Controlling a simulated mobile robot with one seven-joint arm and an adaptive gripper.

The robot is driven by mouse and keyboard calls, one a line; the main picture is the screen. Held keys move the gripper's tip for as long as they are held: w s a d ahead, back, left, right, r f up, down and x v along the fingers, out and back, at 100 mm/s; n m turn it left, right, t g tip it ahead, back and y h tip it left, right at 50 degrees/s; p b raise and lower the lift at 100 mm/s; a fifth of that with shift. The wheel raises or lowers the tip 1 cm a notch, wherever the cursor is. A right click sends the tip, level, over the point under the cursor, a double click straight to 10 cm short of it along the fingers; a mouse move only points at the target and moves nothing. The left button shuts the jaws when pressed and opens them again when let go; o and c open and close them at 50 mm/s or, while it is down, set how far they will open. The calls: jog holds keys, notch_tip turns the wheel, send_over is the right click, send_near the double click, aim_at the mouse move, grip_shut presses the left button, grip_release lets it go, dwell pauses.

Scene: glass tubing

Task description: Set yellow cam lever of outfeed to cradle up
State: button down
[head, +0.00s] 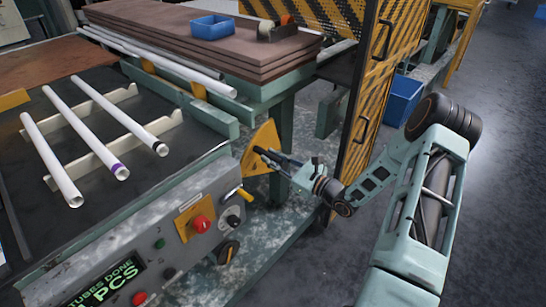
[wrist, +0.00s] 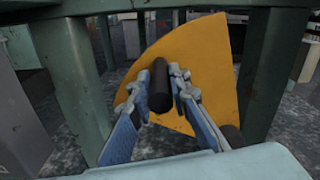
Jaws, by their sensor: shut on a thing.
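The yellow cam lever (head: 262,147) is a fan-shaped plate at the right end of the outfeed, beside the control panel. It fills the middle of the wrist view (wrist: 205,55), with a black cylindrical handle (wrist: 160,88) standing out from it. My gripper (head: 265,153) reaches the lever from the right. In the wrist view its two fingers (wrist: 162,88) are on either side of the black handle and shut on it. The lever's pivot is hard to make out.
White tubes (head: 92,132) lie on cradles. A yellow-black striped guard (head: 365,110) stands close behind my arm. Green frame legs (wrist: 80,80) flank the lever.

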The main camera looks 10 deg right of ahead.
jog(key=shift+s+f, duration=0.1)
jog(key=shift+f, duration=0.05)
jog(key=c, duration=1.8)
grip_release()
jog(key=v, duration=1.2)
jog(key=shift+a, duration=0.1)
